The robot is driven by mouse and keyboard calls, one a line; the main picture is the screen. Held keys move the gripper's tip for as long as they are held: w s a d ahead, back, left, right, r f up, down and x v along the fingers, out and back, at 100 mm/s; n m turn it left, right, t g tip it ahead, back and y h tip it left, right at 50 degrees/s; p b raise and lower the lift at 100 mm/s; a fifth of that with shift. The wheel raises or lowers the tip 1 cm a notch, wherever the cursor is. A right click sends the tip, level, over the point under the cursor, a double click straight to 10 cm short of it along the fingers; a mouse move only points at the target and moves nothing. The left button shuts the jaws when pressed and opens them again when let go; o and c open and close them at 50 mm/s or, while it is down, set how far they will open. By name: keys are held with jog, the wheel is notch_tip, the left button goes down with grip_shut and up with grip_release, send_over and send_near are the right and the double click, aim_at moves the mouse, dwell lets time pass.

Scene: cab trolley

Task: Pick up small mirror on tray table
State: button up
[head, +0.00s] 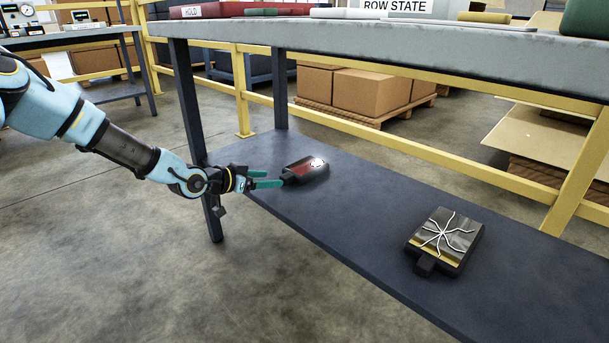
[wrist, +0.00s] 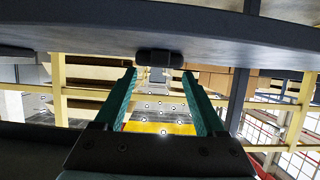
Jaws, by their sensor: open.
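A small dark-framed mirror (head: 307,168) with a short black handle lies on the dark lower shelf (head: 345,225). Its shiny face shows red and a bright glare. My gripper (head: 268,179) is open and empty at the handle side of this mirror, low over the shelf's left edge. In the wrist view, the teal fingers (wrist: 159,75) stand apart, and a black blunt end (wrist: 158,56), which looks like the handle, shows between and just past their tips. I cannot tell whether the fingers touch it. A second dark-framed plate (head: 443,238) with white crack-like lines lies nearer on the shelf.
The thick grey tabletop (head: 400,36) hangs above the shelf. A dark table leg (head: 193,120) stands just behind my gripper. Yellow rails (head: 420,155) and cardboard boxes (head: 372,95) are behind. The shelf between the two plates is clear.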

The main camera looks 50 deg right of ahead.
aim_at(282, 178)
jog(key=b+x, duration=0.1)
jog(key=x, duration=0.1)
jog(key=b+x, duration=0.1)
jog(key=x, duration=0.2)
jog(key=shift+a+f, duration=0.15)
jog(key=shift+f, duration=0.05)
jog(key=shift+d+f+b, duration=0.1)
jog(key=shift+d+b, duration=0.2)
jog(key=shift+d, duration=0.1)
grip_shut()
dwell(0.4)
